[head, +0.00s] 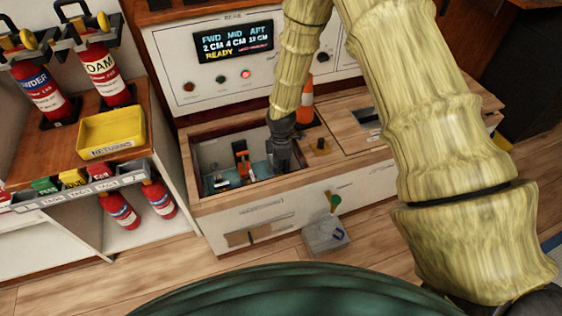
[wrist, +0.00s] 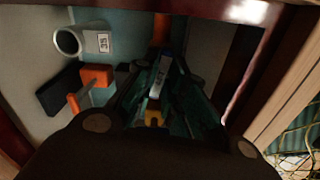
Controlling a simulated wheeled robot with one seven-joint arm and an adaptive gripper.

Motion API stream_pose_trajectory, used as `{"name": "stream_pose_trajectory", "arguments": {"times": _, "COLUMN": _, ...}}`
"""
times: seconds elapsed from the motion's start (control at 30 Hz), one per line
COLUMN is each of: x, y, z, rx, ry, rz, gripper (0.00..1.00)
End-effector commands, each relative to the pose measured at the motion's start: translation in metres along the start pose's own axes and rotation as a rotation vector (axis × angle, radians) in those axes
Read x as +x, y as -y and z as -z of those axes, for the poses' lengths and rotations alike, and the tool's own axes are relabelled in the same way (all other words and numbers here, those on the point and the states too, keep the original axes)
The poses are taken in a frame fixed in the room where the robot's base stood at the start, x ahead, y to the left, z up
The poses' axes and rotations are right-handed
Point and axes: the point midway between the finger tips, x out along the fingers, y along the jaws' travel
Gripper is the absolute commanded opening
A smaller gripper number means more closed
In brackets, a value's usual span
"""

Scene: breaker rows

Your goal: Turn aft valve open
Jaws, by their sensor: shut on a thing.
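My gripper (head: 281,162) reaches down into the right part of an open recess in the wooden bench. In the wrist view my gripper (wrist: 166,78) has its dark fingers closed in around a small valve handle, taken to be the aft valve's. That handle is mostly hidden; a labelled grey strip and a yellow piece (wrist: 153,118) show between the fingers. To the left, apart from the fingers, is another valve with an orange handle (wrist: 97,77); an orange handle also shows in the head view (head: 241,152). How far the gripped valve is turned cannot be told.
The recess has raised wooden walls (head: 197,200) close around my gripper. A panel display (head: 232,40) reads FWD 2 cm, MID 4 cm, AFT about 18 cm, READY. An orange cone (head: 306,103) stands behind my gripper. Fire extinguishers (head: 104,72) and a yellow tray (head: 111,131) are left.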

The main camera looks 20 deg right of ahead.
Motion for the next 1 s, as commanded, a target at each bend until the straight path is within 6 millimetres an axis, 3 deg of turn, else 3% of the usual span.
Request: {"name": "stream_pose_trajectory", "arguments": {"times": 1.0, "x": -0.0029, "y": 0.0003, "z": 0.0002, "rx": 0.957, "ry": 0.001, "rz": 0.001, "gripper": 0.0}}
